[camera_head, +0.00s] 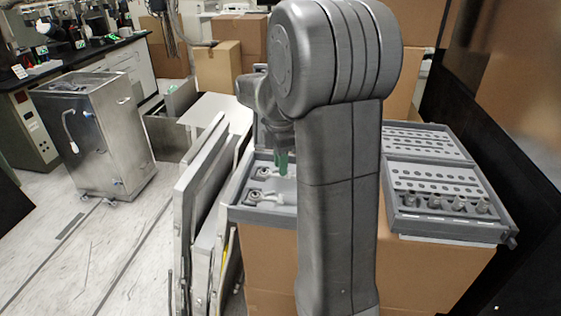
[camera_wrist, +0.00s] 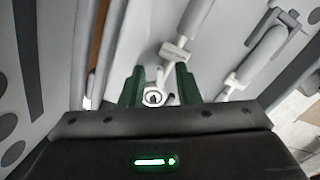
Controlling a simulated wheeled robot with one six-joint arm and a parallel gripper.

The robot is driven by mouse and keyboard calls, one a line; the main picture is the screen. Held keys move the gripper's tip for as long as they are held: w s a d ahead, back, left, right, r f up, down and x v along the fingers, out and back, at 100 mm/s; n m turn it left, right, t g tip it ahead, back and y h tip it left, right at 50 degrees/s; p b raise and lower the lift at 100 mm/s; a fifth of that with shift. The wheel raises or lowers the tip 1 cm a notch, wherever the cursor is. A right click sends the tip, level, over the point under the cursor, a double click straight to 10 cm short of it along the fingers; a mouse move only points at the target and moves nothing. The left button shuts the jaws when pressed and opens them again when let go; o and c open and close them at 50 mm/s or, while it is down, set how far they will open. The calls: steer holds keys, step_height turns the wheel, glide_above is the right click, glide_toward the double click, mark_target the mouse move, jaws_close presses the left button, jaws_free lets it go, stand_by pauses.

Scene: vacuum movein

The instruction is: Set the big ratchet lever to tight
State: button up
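Two grey ratchets lie in a grey tool tray (camera_head: 262,214) on a cardboard box. In the wrist view one ratchet (camera_wrist: 194,18) runs from the top down to a round head (camera_wrist: 154,97), where a small dark lever shows. I cannot tell for sure which is the big one, nor which way the lever is set. My gripper (camera_wrist: 160,70) has green fingers, spread apart on either side of the first ratchet's head. In the head view my gripper (camera_head: 283,162) points down over the tray.
The tray's right half (camera_head: 440,218) holds several sockets. Upright panels (camera_head: 190,215) stand close left of the box. A metal cart (camera_head: 98,135) stands farther left on open floor.

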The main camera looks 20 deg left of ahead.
jaws_close()
steer(key=shift+m, duration=0.3)
steer(key=m+p, duration=0.1)
steer(key=m, duration=0.1)
steer(key=s+m+p, duration=0.1)
steer(key=m, duration=0.2)
steer(key=shift+d+r, duration=0.1)
steer(key=shift+d, duration=0.1)
steer(key=m+p, duration=0.1)
steer(key=m, duration=0.4)
steer(key=shift+s+m+p, duration=0.3)
steer(key=shift+s+p, duration=0.05)
steer(key=shift+s, duration=0.05)
jaws_free()
